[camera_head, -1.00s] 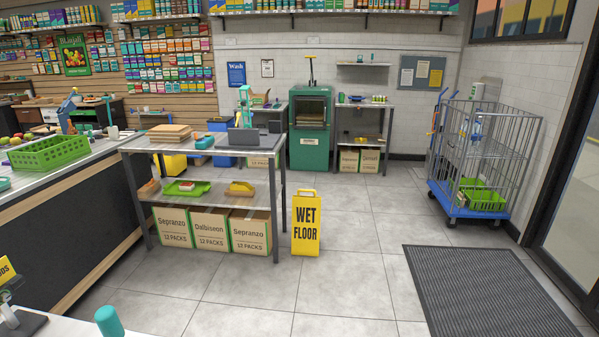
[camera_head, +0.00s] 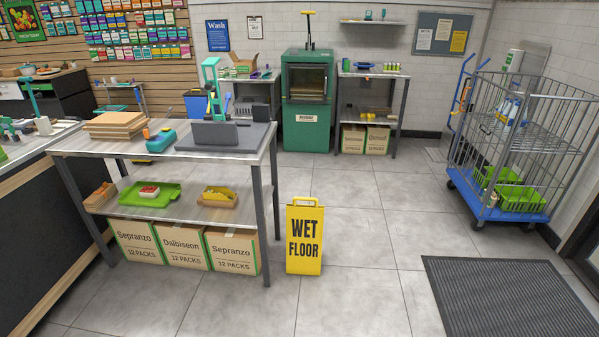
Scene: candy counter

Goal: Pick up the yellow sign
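The yellow sign (camera_head: 304,240) reads "WET FLOOR" in black letters and has a handle loop at its top. It stands upright on the grey tiled floor, just right of the front right leg of a metal work table. Its front face is fully visible and nothing covers it. My gripper is not in view.
The work table (camera_head: 240,146) holds cardboard sheets, a scale-like device and trays, with several cartons (camera_head: 183,247) below. A dark floor mat (camera_head: 505,295) lies at the right front. A wire cage cart (camera_head: 520,150) stands at the right. The floor around the sign's front and right is clear.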

